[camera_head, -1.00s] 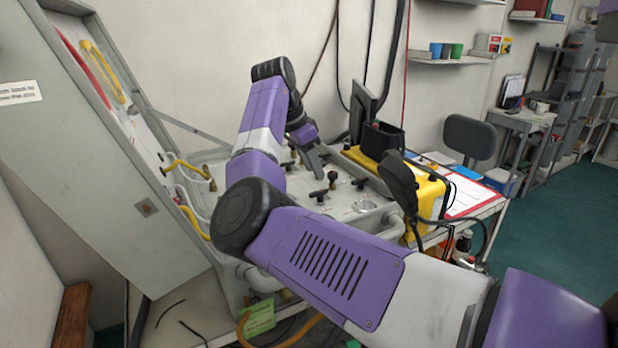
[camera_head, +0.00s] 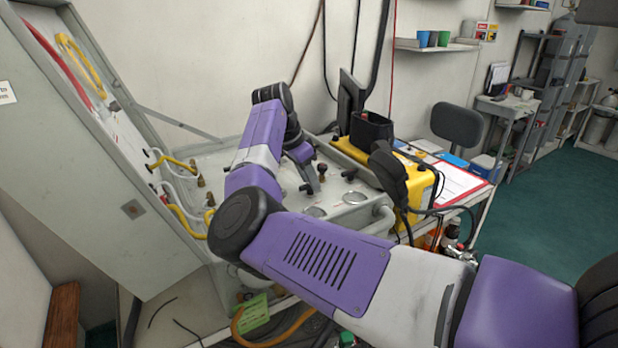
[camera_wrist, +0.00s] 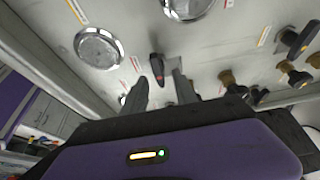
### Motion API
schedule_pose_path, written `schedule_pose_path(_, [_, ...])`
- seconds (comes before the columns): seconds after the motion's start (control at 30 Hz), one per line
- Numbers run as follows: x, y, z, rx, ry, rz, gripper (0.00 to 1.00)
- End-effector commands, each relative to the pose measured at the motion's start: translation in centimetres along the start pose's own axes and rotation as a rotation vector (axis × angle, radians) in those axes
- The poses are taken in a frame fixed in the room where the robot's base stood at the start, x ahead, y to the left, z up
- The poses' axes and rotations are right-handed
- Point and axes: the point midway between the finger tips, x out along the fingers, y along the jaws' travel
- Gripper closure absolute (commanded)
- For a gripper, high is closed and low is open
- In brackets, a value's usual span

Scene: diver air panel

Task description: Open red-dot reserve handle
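A black lever handle with a red dot (camera_wrist: 157,68) stands on the pale grey panel (camera_wrist: 130,45) in the wrist view. My gripper (camera_wrist: 161,88) is open, with one dark finger on each side of the handle's line. The handle shows between and just beyond the fingertips; I cannot tell whether either finger touches it. In the head view my gripper (camera_head: 312,178) is low over the panel among dark handles. The red-dot handle cannot be made out clearly there.
Other dark and brass knobs (camera_wrist: 290,72) stand at the right in the wrist view, with round gauges (camera_wrist: 98,48) nearby. A yellow case (camera_head: 424,190) is right of the panel. A tilted grey cabinet panel (camera_head: 95,190) with yellow hoses stands left.

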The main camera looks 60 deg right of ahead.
Motion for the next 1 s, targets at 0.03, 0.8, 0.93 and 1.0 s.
schedule_pose_path(0.03, [0.0, 0.0, 0.0, 0.0, 0.0, 0.0, 0.66])
schedule_pose_path(0.8, [-0.19, 0.12, -0.1, -0.072, 0.001, -0.028, 1.0])
schedule_pose_path(0.93, [-0.29, 0.19, -0.17, -0.149, 0.002, -0.059, 1.0])
schedule_pose_path(1.0, [-0.33, 0.24, -0.21, -0.202, 0.003, -0.08, 1.0])
